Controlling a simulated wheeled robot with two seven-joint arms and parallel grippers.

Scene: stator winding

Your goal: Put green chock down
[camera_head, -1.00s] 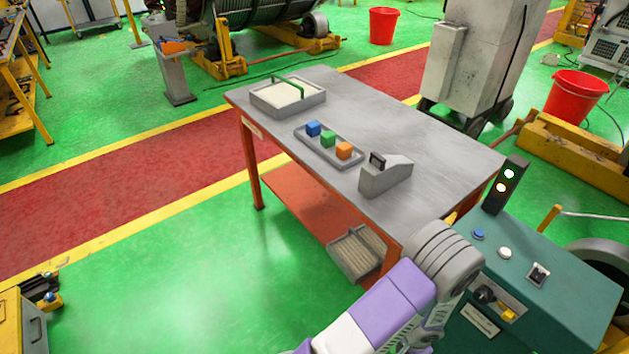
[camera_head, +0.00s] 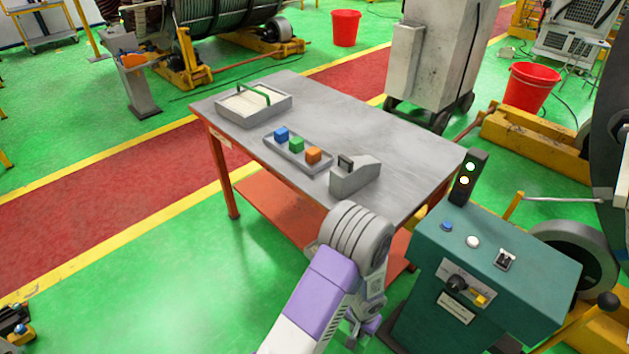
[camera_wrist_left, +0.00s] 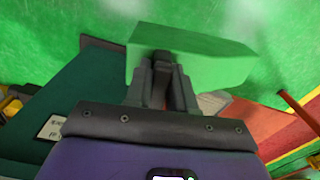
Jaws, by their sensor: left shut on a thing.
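The green chock (camera_wrist_left: 200,58) is a bright green block with a slanted end, seen in the left wrist view. My left gripper (camera_wrist_left: 163,75) is shut on it and holds it above the green floor. My right gripper is not in view.
A metal-topped table (camera_head: 345,118) bears a tray (camera_head: 300,157) with blue, green and orange cubes, a shallow box (camera_head: 265,112) and a grey wedge-shaped device (camera_head: 353,180). A teal console (camera_head: 530,290) stands right of my arm. Green floor (camera_head: 130,290) is clear at left.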

